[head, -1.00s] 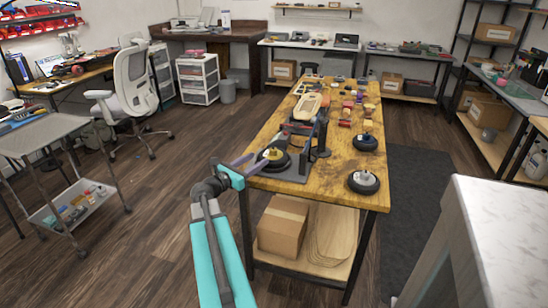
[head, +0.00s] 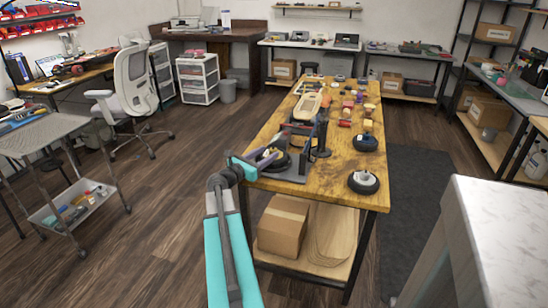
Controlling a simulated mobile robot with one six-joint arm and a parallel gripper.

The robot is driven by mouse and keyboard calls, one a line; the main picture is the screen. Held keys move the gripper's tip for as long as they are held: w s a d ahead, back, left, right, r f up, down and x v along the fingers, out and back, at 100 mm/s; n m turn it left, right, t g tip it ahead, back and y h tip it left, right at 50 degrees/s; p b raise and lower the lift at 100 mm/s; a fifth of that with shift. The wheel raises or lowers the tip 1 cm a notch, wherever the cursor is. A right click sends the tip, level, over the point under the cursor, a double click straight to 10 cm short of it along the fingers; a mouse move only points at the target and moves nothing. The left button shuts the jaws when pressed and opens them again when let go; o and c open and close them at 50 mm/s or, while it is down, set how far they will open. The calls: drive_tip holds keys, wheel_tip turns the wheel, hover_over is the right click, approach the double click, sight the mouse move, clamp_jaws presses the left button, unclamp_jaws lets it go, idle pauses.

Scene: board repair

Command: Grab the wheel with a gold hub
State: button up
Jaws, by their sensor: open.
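The wheel with the gold hub (head: 273,165) lies at the near left corner of the wooden workbench, by a dark stand. Only part of its black tyre shows, with a little gold at its middle. My gripper (head: 270,157) is at this wheel, its turquoise wrist just left of it. The purple-grey fingers are open and reach over the wheel, partly hiding it. I cannot tell whether they touch it.
Another black wheel with a pale hub (head: 364,182) lies at the near right of the workbench (head: 330,185). A further dark wheel (head: 365,142) lies behind it. A dark stand (head: 293,172) is close to my gripper. A white counter (head: 505,220) stands at right.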

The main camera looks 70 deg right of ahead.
sight(271, 151)
drive_tip(key=shift+x, duration=2.35)
drive_tip(key=shift+f, duration=0.1)
drive_tip(key=shift+c, duration=0.4)
clamp_jaws()
